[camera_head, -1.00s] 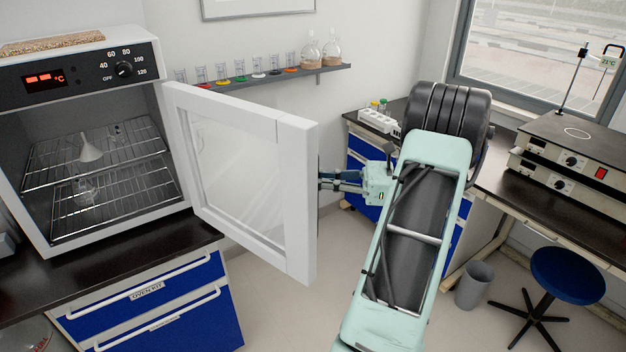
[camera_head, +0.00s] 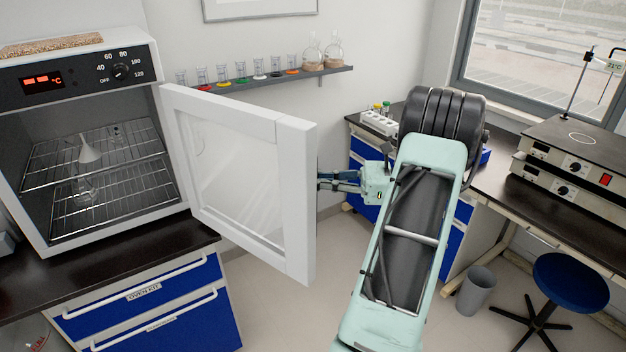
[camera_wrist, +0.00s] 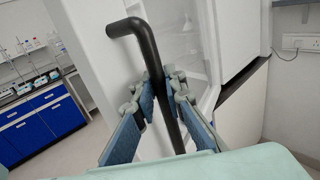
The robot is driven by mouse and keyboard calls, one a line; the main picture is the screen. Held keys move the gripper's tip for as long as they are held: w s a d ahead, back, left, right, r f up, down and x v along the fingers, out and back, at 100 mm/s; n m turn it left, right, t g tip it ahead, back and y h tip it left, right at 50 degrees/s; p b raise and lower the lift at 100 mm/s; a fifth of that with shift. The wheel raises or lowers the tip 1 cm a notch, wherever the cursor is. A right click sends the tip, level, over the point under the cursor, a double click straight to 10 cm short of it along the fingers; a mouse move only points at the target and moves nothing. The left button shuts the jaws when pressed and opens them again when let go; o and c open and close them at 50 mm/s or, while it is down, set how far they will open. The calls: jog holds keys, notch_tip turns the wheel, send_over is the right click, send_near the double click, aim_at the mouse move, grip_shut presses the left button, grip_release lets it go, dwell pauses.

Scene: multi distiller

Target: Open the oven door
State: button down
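The oven (camera_head: 75,85) stands on the dark bench at left in the head view, and its interior with wire racks shows. Its white-framed glass door (camera_head: 298,200) is swung wide open to the right. The black door handle (camera_wrist: 146,42) shows in the wrist view as a bent bar; in the head view it is hidden behind the door's edge. My gripper (camera_wrist: 163,88) has one finger on each side of the bar, and the fingertips look closed on it. In the head view my gripper (camera_head: 335,181) is at the door's right edge, with its tips partly hidden.
A wall shelf (camera_head: 270,78) with beakers and flasks is behind the door. Blue drawers (camera_head: 150,300) are below the oven. A stool (camera_head: 570,282) and grey bin (camera_head: 476,291) stand at right. Floor below the door is clear.

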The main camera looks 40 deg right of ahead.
jog(key=c, duration=2)
grip_release()
jog(key=v, duration=1.2)
